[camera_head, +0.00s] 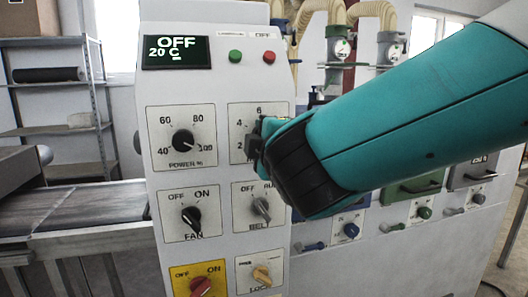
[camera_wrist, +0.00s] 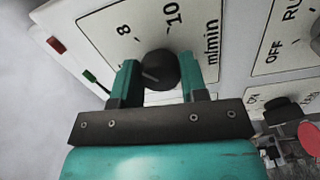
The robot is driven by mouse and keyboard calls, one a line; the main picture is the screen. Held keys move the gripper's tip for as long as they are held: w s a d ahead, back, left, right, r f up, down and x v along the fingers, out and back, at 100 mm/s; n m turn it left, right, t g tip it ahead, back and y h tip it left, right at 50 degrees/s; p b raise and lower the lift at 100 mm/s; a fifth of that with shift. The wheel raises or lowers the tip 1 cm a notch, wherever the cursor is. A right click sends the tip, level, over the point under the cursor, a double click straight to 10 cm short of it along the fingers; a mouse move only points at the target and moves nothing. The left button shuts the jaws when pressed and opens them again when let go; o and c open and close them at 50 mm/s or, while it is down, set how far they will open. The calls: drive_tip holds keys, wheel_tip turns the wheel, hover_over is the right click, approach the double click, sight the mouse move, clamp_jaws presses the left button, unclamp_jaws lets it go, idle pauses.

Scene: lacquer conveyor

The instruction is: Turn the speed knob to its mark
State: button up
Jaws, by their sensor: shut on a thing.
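The speed knob (camera_wrist: 158,70) is a round black knob on a white scale plate (camera_wrist: 207,38) reading 8, 10 and m/min in the wrist view. My gripper (camera_wrist: 160,82) is shut on it, with one teal finger on each side. A faint light line shows on the knob's face, but I cannot tell exactly which value it points to. In the head view my gripper (camera_head: 260,148) reaches in from the right and hides the knob. Only the left and top of its scale plate (camera_head: 243,112) show there, with 2, 4 and 6. No separate target mark is clear.
The power knob (camera_head: 183,141) is left of the speed plate. The fan knob (camera_head: 192,216), belt knob (camera_head: 262,208), red knob (camera_head: 201,286) and lock knob (camera_head: 262,275) are below. Above are a display (camera_head: 177,52) reading OFF and 20 C, a green button (camera_head: 236,57) and a red button (camera_head: 269,57).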

drive_tip(key=shift+f+m+b, duration=0.1)
drive_tip(key=shift+m+b, duration=0.45)
drive_tip(key=shift+m, duration=0.05)
drive_tip(key=o, duration=0.9)
